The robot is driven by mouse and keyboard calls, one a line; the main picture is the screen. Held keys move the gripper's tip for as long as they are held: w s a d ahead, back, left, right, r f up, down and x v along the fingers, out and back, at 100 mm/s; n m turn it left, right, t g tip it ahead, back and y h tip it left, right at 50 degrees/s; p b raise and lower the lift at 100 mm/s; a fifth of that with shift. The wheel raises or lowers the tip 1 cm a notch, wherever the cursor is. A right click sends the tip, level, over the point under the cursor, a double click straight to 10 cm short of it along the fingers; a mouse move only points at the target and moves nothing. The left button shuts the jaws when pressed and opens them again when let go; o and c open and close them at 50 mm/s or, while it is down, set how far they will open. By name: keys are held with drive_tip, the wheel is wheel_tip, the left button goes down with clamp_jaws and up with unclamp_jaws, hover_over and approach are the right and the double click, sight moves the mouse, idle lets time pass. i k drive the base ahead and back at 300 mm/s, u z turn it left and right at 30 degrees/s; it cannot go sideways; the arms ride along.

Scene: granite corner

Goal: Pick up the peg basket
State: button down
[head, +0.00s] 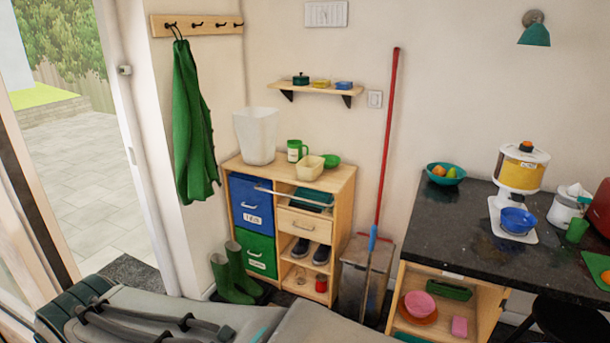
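A small cream, open-topped container (309,168), which looks most like the peg basket, sits on top of the wooden cabinet (343,187). I cannot make out any pegs in it. A green mug (295,151) stands just behind it to the left, and a green bowl (332,160) is behind it to the right. A tall whitish bin (256,135) stands at the cabinet top's left end. My gripper is not in view. Grey parts of my own body fill the bottom left of the head view, apart from the container.
A pale rail crosses the cabinet's upper front. A red-handled broom (384,150) leans on the wall to the right, by a grey bin (361,279). Green boots (233,273) stand left of the cabinet. A dark granite counter (445,222) is at right. A wall shelf (315,88) hangs above.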

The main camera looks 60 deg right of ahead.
sight(310, 169)
drive_tip(key=k, duration=0.2)
drive_tip(key=z, duration=3.3)
drive_tip(key=k, duration=0.95)
drive_tip(key=u, duration=1)
drive_tip(key=i, duration=1)
drive_tip(key=u, duration=0.35)
drive_tip(key=i, duration=1.1)
drive_tip(key=u, duration=0.3)
